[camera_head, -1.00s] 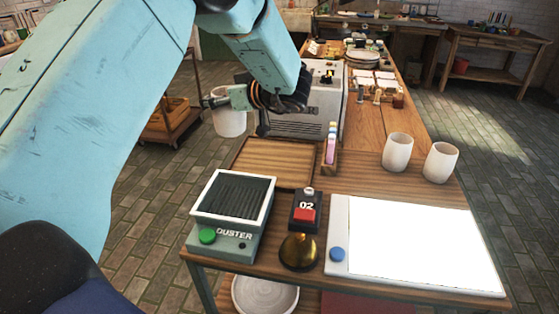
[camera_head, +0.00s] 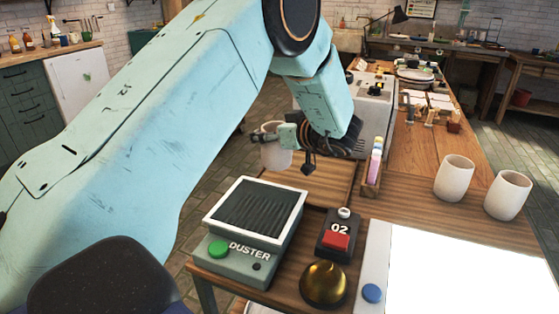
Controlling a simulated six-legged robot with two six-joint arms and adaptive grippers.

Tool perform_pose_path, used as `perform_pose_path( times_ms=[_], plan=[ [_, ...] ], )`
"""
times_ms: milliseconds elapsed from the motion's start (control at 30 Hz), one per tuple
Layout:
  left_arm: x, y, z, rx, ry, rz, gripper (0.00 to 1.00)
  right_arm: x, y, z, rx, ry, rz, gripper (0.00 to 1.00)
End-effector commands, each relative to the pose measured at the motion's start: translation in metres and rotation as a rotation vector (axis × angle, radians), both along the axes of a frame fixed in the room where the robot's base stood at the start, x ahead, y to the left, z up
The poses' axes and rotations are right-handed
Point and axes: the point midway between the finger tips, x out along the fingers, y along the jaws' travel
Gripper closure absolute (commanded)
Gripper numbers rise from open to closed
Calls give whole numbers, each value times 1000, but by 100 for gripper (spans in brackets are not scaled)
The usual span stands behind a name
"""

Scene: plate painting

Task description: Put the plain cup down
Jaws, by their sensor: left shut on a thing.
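A plain pale cup (camera_head: 275,154) is held by my left gripper (camera_head: 281,133), which is shut on its upper part. The cup hangs upright in the air by the far left edge of the wooden tray (camera_head: 322,188); the gap between them is hard to judge. My left arm comes in across the left side and hides part of the room. Two more pale cups, a nearer one (camera_head: 508,196) and a farther one (camera_head: 455,178), stand upright on the table (camera_head: 420,205) at the right. My right gripper is not in view.
A duster box (camera_head: 254,220) stands in front of the tray. A 02 button box (camera_head: 336,238) and a brass dome (camera_head: 324,284) are beside it. A holder with coloured sticks (camera_head: 374,168) stands at the tray's right edge. A grey machine (camera_head: 376,115) is behind. The tray looks empty.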

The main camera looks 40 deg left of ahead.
Motion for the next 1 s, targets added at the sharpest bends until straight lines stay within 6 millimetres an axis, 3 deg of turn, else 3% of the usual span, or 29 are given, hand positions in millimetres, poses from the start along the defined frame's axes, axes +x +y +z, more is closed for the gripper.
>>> perform_pose_path(
  times_ms=[500, 700, 733, 1000],
  plan=[
    [3, -1, -55, 3, -2, -2, 84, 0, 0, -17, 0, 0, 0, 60],
    [5, -1, -55, 3, -4, -1, 84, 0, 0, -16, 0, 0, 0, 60],
    [4, -1, -56, 1, -3, -1, 41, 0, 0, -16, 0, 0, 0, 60],
    [4, -1, -56, 1, -1, -1, 18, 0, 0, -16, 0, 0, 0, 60]
  ],
)
